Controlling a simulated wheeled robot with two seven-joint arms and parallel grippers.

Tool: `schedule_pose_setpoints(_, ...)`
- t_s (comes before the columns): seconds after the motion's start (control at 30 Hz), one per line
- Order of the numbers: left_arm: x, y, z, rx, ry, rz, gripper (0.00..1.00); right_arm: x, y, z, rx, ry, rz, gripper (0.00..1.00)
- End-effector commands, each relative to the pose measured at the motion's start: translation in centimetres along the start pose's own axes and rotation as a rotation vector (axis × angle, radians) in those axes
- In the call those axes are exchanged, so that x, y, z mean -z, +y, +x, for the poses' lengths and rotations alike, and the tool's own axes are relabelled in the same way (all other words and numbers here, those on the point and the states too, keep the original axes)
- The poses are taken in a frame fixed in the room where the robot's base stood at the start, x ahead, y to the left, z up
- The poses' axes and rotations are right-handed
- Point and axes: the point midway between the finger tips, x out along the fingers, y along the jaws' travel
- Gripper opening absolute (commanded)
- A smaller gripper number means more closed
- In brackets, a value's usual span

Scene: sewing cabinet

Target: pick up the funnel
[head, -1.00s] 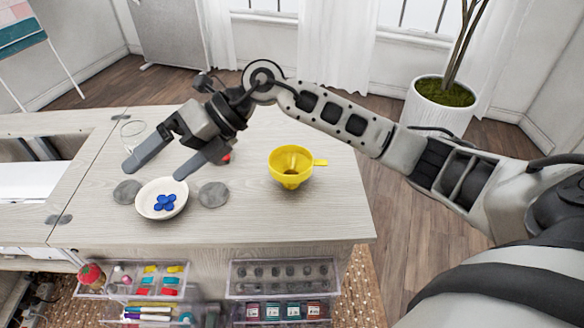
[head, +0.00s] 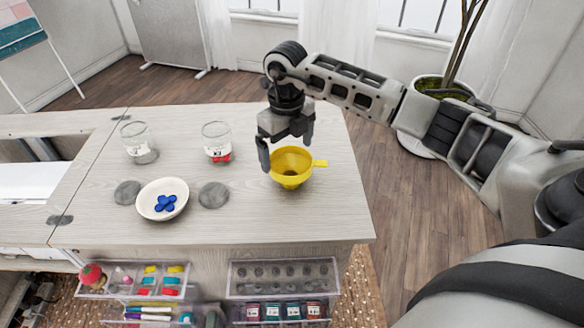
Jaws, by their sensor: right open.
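The yellow funnel (head: 291,176) stands on the right part of the light wood cabinet top, with its wide mouth up and a tab handle pointing right. My right gripper (head: 285,152) is open and points down, just above and behind the funnel. One finger hangs at the left of the funnel's rim, and the other is near the back of the rim. I cannot tell whether a finger touches it. My left gripper is not in view.
A white bowl (head: 149,201) with blue pieces sits between two grey discs (head: 127,193) (head: 213,195). Two glass jars (head: 137,142) (head: 217,142) stand behind. Clear trays (head: 284,273) hang on the cabinet front. The top is clear in front of the funnel.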

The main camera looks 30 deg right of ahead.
Motion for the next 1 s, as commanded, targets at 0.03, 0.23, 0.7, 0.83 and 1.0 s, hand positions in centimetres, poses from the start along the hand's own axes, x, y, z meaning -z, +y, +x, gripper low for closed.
schedule_pose_setpoints(0.03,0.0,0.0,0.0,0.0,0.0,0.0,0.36,0.0,0.0,0.5,0.0,0.002,0.001,1.0)
schedule_pose_setpoints(0.23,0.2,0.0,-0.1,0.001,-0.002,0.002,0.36,0.3,-0.1,1.8,-0.001,0.003,0.0,1.0)
schedule_pose_setpoints(0.7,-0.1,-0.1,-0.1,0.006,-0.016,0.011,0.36,0.9,-0.3,6.2,-0.001,-0.001,0.0,1.0)
schedule_pose_setpoints(0.83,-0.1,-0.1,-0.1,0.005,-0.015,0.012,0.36,0.9,-0.3,6.2,-0.001,-0.001,-0.001,0.94)
schedule_pose_setpoints(1.0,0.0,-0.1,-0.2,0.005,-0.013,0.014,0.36,0.9,-0.3,6.1,-0.001,-0.001,-0.001,0.66)
